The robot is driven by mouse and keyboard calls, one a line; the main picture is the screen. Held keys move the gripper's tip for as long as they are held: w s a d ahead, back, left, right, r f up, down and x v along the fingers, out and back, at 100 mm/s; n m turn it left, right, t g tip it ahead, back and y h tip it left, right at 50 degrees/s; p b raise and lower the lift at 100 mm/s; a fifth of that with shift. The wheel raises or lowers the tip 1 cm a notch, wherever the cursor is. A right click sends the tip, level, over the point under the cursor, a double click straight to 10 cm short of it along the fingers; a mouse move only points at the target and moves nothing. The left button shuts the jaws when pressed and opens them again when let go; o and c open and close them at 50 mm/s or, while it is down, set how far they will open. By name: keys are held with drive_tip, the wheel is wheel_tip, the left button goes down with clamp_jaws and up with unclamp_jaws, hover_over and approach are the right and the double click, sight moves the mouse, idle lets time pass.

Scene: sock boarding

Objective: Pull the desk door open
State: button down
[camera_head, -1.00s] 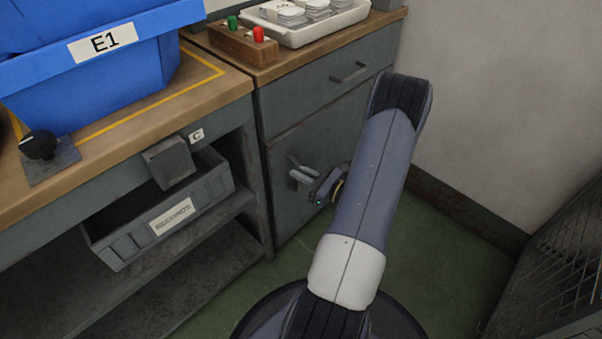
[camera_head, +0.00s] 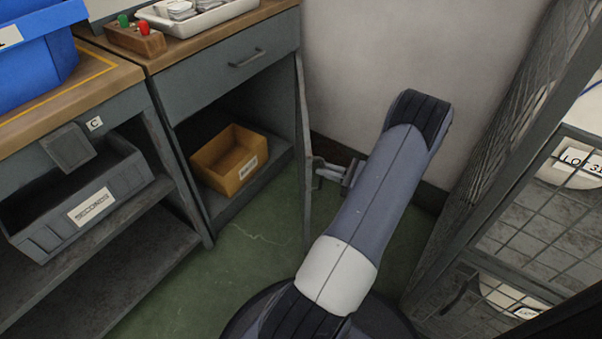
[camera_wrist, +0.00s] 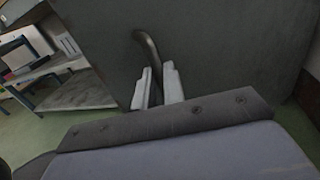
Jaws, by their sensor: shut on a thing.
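The desk door (camera_head: 304,150) stands wide open, swung out to the right and seen nearly edge-on in the head view. Its grey face (camera_wrist: 215,50) fills much of the wrist view. My gripper (camera_head: 322,172) is at the door's outer side, partly hidden behind my arm in the head view. In the wrist view its two pale fingers (camera_wrist: 158,84) are shut on the dark curved door handle (camera_wrist: 147,46). The lower part of the handle is hidden between the fingers.
The open cupboard holds a yellow bin (camera_head: 229,160). A closed drawer (camera_head: 240,65) is above it. A grey bin (camera_head: 75,195) sits on the shelf at left. A wire cage (camera_head: 540,200) stands close on the right. Green floor is clear before the cupboard.

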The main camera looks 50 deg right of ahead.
drive_tip(key=s+d+y+b, duration=0.1)
drive_tip(key=s+d, duration=0.2)
drive_tip(key=d, duration=0.4)
drive_tip(key=s+d+n+g+y+b, duration=0.1)
drive_tip(key=s+d+b, duration=0.1)
drive_tip(key=s+d, duration=0.2)
drive_tip(key=shift+s+d+n, duration=0.25)
drive_tip(key=shift+d+n, duration=0.05)
drive_tip(key=shift+d, duration=1.35)
drive_tip(key=shift+r, duration=0.1)
drive_tip(key=c, duration=1.5)
unclamp_jaws()
drive_tip(key=shift+w, duration=0.1)
drive_tip(key=shift+s, duration=0.2)
